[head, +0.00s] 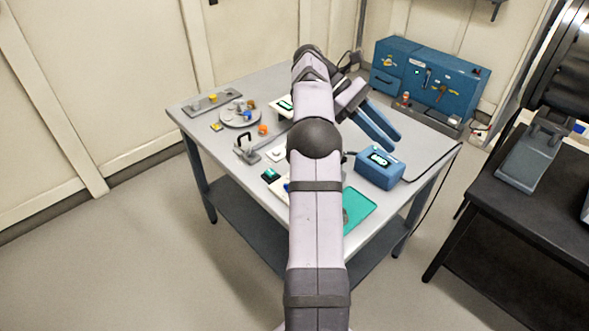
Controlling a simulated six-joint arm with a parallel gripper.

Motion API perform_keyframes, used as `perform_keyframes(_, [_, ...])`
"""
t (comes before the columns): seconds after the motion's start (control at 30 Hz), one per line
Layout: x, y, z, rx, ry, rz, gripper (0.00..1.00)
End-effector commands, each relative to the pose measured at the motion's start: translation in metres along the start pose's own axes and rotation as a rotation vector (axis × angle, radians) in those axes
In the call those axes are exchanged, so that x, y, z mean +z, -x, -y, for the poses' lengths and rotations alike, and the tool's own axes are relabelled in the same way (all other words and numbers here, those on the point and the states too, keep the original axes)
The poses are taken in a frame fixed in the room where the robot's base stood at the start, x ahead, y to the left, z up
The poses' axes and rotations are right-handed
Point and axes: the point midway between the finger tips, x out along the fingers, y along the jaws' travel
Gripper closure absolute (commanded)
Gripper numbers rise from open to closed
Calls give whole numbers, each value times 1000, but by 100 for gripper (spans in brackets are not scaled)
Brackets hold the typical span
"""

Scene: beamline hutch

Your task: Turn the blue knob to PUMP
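My gripper (391,144) with its two long blue fingers hangs over the right part of the grey table (335,92), pointing down and to the right. The fingers lie close together in this view, and I cannot tell whether there is a gap between them. A blue cabinet (452,82) with small controls, labels and a brown handle stands at the table's back right, apart from the gripper. I cannot pick out the blue knob or read PUMP at this size. A blue box with a lit display (380,168) sits just below the fingertips in the picture.
My arm hides the table's middle. A round grey plate (240,118) with small coloured parts, a flat strip (208,103) and a black-handled item (244,145) stand on the left. A green mat (358,208) lies at the front. A black bench (530,215) stands right.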

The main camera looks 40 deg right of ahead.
Motion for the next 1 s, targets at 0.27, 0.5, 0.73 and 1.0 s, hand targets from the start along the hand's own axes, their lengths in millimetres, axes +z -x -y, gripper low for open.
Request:
perform_keyframes(0.27, [-36, -41, 38, -196, 186, -465, 73])
perform_keyframes(0.5, [-152, 9, 79, -186, 405, -976, 73])
perform_keyframes(0.73, [-214, 75, 69, -15, 446, -1350, 73])
perform_keyframes(1.0, [-221, 86, 48, 171, 516, -1386, 73])
